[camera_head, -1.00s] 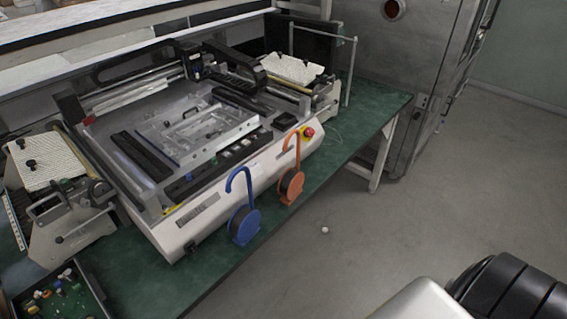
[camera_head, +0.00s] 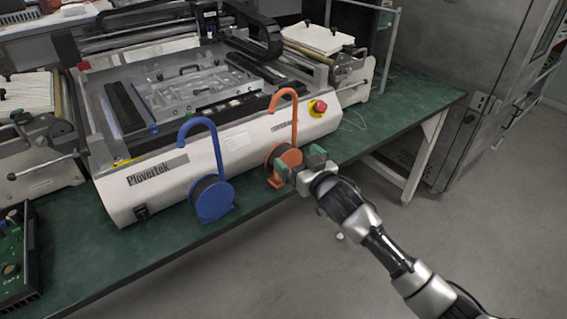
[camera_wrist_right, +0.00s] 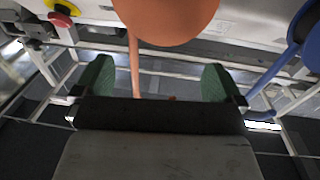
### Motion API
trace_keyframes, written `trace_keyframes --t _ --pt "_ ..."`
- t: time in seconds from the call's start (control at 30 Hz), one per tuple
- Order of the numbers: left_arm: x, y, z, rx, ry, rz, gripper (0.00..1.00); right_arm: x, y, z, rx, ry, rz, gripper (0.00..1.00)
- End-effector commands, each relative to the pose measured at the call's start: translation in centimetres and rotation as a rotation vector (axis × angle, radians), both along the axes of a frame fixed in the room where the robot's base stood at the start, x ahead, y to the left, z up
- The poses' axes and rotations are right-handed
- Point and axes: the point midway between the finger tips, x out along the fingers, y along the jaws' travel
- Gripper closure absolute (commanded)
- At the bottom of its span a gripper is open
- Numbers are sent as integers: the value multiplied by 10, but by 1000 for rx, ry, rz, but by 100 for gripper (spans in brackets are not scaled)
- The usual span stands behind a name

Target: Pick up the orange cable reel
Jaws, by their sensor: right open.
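The orange cable reel (camera_head: 290,157) stands on the green table's front edge, before the white machine, its hook upward. In the right wrist view the orange reel (camera_wrist_right: 168,20) fills the top middle. My right gripper (camera_head: 300,164) is at the reel's front right in the head view and covers part of its lower side. In the wrist view my right gripper (camera_wrist_right: 156,82) has its two green fingers wide apart, with part of the orange reel's frame showing between them. I cannot tell whether they touch it. My left gripper is not in view.
A blue cable reel (camera_head: 212,198) stands close by to the left. The white machine (camera_head: 165,172) is right behind both reels, with a red emergency button (camera_head: 319,107). The green table (camera_head: 105,262) ends just in front of the reels; open floor lies beyond.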

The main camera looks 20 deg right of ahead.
Motion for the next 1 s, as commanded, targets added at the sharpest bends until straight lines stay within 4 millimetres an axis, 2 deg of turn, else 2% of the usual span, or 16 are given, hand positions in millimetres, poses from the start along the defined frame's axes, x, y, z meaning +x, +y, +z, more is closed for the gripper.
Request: trace_keyframes --t 0.1,0.27,0.53,0.67,0.87,0.9,1.0 --pt "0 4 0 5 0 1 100 14 3 0 0 0 -1 0" --pt "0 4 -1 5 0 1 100 24 6 0 -1 1 -1 0" --pt "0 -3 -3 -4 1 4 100 61 15 -1 0 1 -2 0" --pt "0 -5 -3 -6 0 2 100 69 18 -1 0 1 -1 0" --pt "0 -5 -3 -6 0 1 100 69 18 -1 0 2 -1 0" --pt "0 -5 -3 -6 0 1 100 69 18 -1 0 2 -1 2" --pt "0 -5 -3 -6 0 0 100 69 17 -1 -1 2 -1 17"
